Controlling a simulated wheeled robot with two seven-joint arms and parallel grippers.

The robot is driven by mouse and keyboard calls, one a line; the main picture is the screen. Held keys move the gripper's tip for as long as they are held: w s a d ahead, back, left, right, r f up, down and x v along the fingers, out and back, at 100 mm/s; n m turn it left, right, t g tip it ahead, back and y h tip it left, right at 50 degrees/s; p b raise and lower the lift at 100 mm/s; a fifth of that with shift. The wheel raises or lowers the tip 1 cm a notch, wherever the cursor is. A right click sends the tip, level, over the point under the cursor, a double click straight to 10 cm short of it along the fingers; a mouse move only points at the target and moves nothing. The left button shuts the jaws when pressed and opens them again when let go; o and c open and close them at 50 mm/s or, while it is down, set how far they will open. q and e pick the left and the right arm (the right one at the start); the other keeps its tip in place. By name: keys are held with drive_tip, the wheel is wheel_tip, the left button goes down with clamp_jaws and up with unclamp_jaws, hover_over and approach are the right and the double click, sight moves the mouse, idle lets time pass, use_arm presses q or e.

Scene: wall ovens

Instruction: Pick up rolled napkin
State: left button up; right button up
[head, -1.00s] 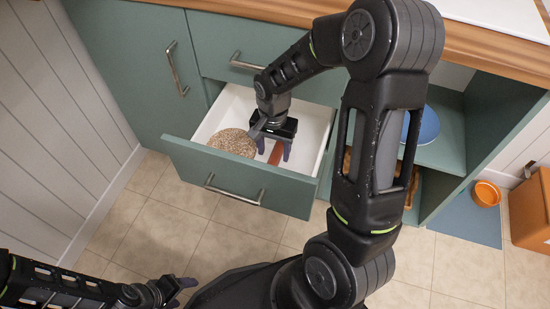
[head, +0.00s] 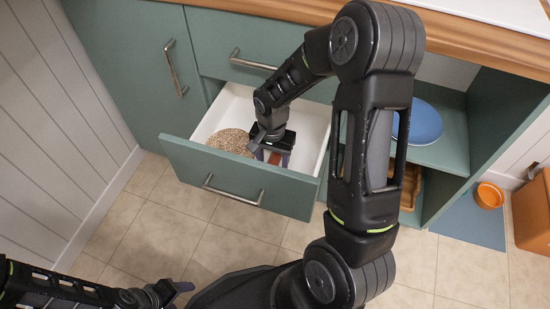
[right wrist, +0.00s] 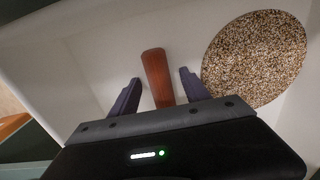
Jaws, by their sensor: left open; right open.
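The rolled napkin, a reddish-brown narrow roll (right wrist: 155,66), lies on the white floor of the open drawer; a small part of it shows in the head view (head: 273,159). My right gripper (right wrist: 160,84) is open inside the drawer, with one finger on each side of the roll and a gap to each. In the head view, the right gripper (head: 271,156) hides most of the roll. The roll's near end is hidden by the gripper body in the wrist view. My left gripper (head: 178,289) is open and empty, low at the left over the floor.
A round speckled mat (right wrist: 255,58) lies in the drawer beside the right gripper; it shows in the head view too (head: 231,141). The drawer's green front (head: 235,177) and white walls surround the gripper. An open shelf at the right holds a blue plate (head: 423,124).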

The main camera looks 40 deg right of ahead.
clamp_jaws()
idle(0.6)
